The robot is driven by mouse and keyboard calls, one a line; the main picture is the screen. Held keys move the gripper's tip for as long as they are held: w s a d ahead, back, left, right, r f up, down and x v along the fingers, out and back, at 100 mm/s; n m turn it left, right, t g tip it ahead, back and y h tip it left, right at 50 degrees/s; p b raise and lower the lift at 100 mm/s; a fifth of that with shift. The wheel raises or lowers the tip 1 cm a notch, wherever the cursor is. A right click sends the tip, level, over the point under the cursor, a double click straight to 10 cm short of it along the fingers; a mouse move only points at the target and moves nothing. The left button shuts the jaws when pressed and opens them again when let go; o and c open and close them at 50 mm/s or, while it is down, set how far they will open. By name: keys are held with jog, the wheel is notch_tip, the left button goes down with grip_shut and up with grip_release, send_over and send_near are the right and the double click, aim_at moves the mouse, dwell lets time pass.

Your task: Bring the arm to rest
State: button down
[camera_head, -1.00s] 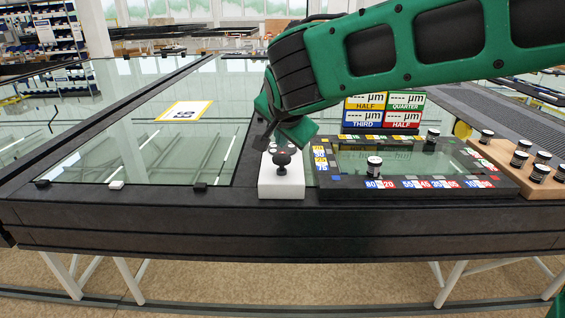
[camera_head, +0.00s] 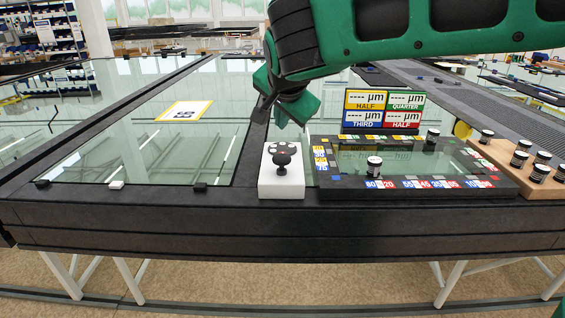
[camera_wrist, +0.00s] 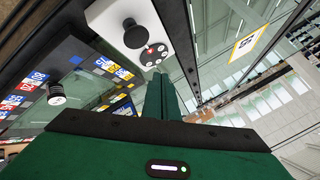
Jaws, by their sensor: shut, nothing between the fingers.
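My green arm (camera_head: 440,28) reaches in from the upper right in the head view. My gripper (camera_head: 278,122) hangs above and behind the white joystick box (camera_head: 281,183), apart from it. In the wrist view my gripper (camera_wrist: 166,82) shows its green fingers together with nothing between them. The box also shows in the wrist view (camera_wrist: 122,22), with its black knob and several buttons on top.
A dark framed panel (camera_head: 330,190) with coloured number labels and small jars stands right of the box. A sign board (camera_head: 384,108) stands behind it. A wooden jar rack (camera_head: 510,178) is at the right. Glass with a "55" card (camera_head: 185,111) lies left.

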jog(key=s+d+f+g+h, duration=0.1)
jog(key=s+d+f, duration=0.2)
jog(key=d, duration=0.7)
jog(key=s+d+f+g+h, duration=0.1)
jog(key=s+d+f+g, duration=0.15)
jog(key=d, duration=0.65)
jog(key=s+d+f+g+h, duration=0.1)
jog(key=s+d+f, duration=0.2)
jog(key=d, duration=0.7)
jog(key=s+d+f+g+y, duration=0.1)
jog(key=s+d+f, duration=0.2)
jog(key=s, duration=0.5)
jog(key=s+d+f+n+g, duration=0.1)
jog(key=s+d+f+g, duration=0.1)
jog(key=s, duration=0.7)
jog(key=s+d+f+g+y, duration=0.1)
jog(key=s+d+f, duration=0.3)
jog(key=s, duration=0.5)
jog(key=shift+s+d+f+n+g+y, duration=0.2)
jog(key=shift+d+f+n+g+y, duration=0.15)
jog(key=shift+d, duration=0.45)
jog(key=shift+w+f, duration=0.3)
jog(key=shift+w, duration=0.35)
